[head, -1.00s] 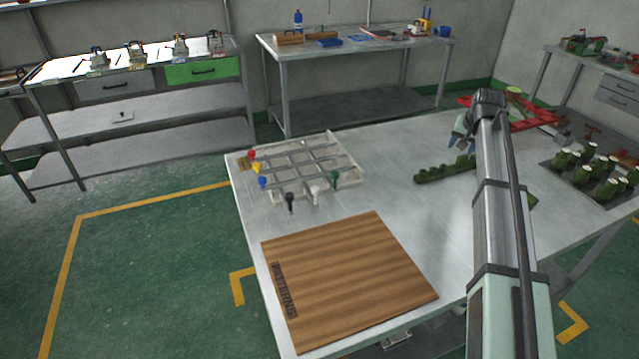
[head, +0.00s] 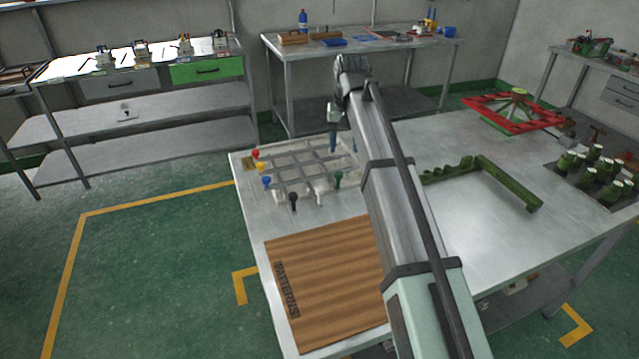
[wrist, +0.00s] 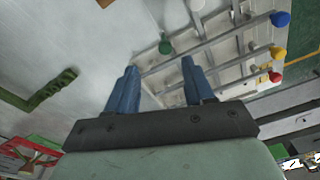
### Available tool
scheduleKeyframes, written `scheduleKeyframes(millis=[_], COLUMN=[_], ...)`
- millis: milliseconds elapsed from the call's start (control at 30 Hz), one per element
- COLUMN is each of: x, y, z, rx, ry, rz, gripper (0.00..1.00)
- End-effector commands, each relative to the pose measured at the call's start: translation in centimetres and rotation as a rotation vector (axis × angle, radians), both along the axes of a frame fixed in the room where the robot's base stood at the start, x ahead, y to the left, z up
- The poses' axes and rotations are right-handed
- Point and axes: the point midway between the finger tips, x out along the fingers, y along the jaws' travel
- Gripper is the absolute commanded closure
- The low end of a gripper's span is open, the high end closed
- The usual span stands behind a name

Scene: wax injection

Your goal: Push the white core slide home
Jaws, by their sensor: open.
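The slide frame (head: 300,168) lies on the metal table, a pale lattice of bars with coloured knobs around it. The white core slide (head: 320,188) is on its front side, between a black knob (head: 293,199) and a green knob (head: 338,179). How far it sticks out is hard to tell. My gripper (head: 333,142) is open and empty, over the frame's far right corner, behind the white slide and apart from it. In the wrist view the fingers (wrist: 159,66) point toward the frame, with the green knob (wrist: 165,46) just beyond them.
Red (head: 256,153), yellow (head: 261,167) and blue (head: 266,181) knobs line the frame's left side. A wooden patterns board (head: 320,290) lies in front. A green bracket (head: 500,178), a red frame (head: 512,112) and green bottles (head: 590,170) are at right.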

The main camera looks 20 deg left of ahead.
Motion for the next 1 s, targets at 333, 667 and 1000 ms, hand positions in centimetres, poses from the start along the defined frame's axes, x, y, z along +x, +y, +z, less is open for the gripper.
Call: scheduleKeyframes(millis=[333,667,1000], x=[-5.9,-6.6,-6.5], y=[4.0,4.2,4.2], z=[1.5,-1.2,-6.9], rx=[-0.052,-0.059,-0.059], ry=[0.055,0.063,0.062], rz=[0.098,0.106,0.106], gripper=[0.47,0.47,0.47])
